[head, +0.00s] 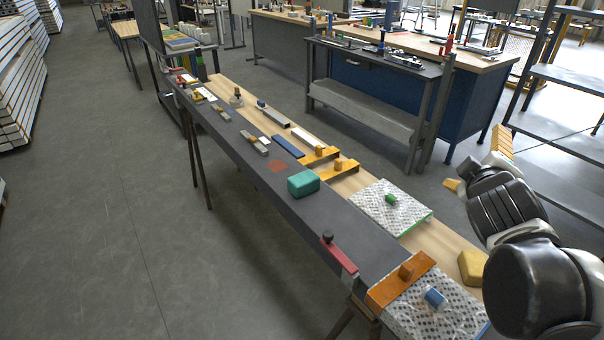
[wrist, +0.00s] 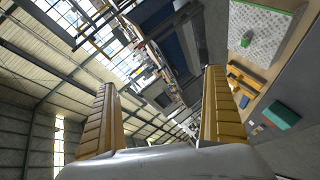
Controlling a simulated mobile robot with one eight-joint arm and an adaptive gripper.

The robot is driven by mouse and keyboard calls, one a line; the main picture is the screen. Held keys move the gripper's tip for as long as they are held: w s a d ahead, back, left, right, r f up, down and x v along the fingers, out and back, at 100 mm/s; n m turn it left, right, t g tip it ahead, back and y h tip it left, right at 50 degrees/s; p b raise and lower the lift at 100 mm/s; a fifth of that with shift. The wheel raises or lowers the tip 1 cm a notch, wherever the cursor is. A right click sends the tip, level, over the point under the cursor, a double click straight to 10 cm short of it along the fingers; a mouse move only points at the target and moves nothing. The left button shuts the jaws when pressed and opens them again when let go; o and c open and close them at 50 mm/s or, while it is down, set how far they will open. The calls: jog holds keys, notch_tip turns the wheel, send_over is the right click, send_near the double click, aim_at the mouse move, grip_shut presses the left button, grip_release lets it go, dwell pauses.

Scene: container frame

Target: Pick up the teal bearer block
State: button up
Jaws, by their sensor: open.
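The teal bearer block (head: 303,183) lies on the dark strip of the long narrow bench, near its middle, in the head view. It also shows in the wrist view (wrist: 281,115) at the right edge. My gripper (head: 476,166) is at the right of the head view, raised in the air beyond the bench and well apart from the block. In the wrist view its two yellow ribbed fingers (wrist: 162,98) stand wide apart with nothing between them.
A red-handled clamp (head: 338,254) stands on the bench's near part. A patterned panel (head: 391,208) and a yellow block (head: 472,267) lie to the right of the teal block. A reddish square patch (head: 278,166) lies beside it. Open floor (head: 130,210) lies left of the bench.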

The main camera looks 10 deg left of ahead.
aim_at(304, 180)
jog(key=w+a+r+n+t+y+p, duration=0.1)
jog(key=w+a+n+y, duration=0.3)
jog(key=w+a+n, duration=0.35)
jog(key=w+a+r+n+t+y+p, duration=0.15)
jog(key=w+a+n+y, duration=0.3)
jog(key=a+n, duration=0.55)
jog(key=a+f+n+g+y, duration=0.1)
jog(key=a+f+n+g, duration=0.1)
jog(key=a+f+n, duration=0.2)
jog(key=a+f+n+g+y, duration=0.2)
jog(key=a+f+n, duration=0.3)
jog(key=f, duration=0.6)
jog(key=a+f+n+g+y, duration=0.1)
jog(key=a+f+n+g, duration=0.3)
jog(key=f+n, duration=0.4)
jog(key=shift+s+a+y, duration=0.2)
jog(key=shift+s+y, duration=0.05)
jog(key=shift+s, duration=0.15)
jog(key=x, duration=0.3)
jog(key=b+x, duration=0.1)
jog(key=x, duration=0.1)
jog(key=shift+w+a+f, duration=0.1)
jog(key=shift+a+f, duration=0.05)
jog(key=shift+f, duration=0.25)
jog(key=b+x, duration=0.2)
jog(key=x, duration=0.3)
jog(key=shift+f, duration=0.2)
jog(key=shift+r, duration=0.1)
jog(key=c, duration=0.9)
